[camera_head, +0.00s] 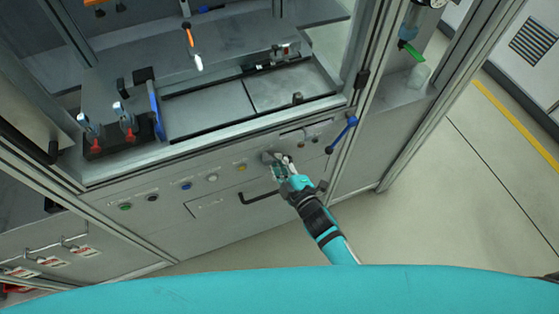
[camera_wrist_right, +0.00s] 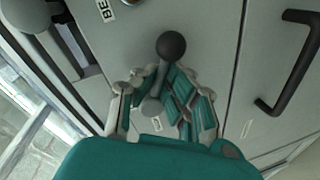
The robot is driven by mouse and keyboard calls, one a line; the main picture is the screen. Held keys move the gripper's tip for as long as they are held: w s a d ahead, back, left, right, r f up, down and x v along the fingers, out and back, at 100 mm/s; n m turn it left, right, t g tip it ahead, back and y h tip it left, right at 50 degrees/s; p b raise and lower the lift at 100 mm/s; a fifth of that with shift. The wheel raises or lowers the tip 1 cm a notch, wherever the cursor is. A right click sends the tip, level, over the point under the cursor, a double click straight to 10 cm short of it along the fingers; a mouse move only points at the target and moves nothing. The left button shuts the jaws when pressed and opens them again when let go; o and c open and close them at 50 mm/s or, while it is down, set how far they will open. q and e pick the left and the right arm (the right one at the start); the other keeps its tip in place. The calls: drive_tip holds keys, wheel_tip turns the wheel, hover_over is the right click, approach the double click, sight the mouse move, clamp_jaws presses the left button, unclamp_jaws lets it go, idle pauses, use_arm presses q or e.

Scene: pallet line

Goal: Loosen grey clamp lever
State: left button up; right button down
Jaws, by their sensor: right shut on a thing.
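The grey clamp lever (camera_wrist_right: 153,105) shows in the right wrist view as a grey stem with a dark ball knob (camera_wrist_right: 171,45), against the grey machine front. My right gripper (camera_wrist_right: 158,92) has its fingers on both sides of the stem and is shut on it; the knob stands out beyond the fingertips. In the head view my right gripper (camera_head: 279,167) is at the front panel, below the worktable edge, and its fingers hide most of the lever. The lever's base is partly hidden in both views. My left gripper is not in view.
A black bar handle (camera_head: 258,198) sits just below the gripper, also at the right in the wrist view (camera_wrist_right: 290,75). A blue lever (camera_head: 341,134) is to the right. Several coloured buttons (camera_head: 186,186) line the panel. Open floor (camera_head: 440,190) lies right of the machine.

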drive_tip(key=shift+a+r, duration=0.25)
drive_tip(key=shift+r, duration=0.1)
drive_tip(key=c, duration=1.4)
unclamp_jaws()
drive_tip(key=shift+s, duration=0.15)
drive_tip(key=shift+f, duration=0.1)
drive_tip(key=v, duration=1.2)
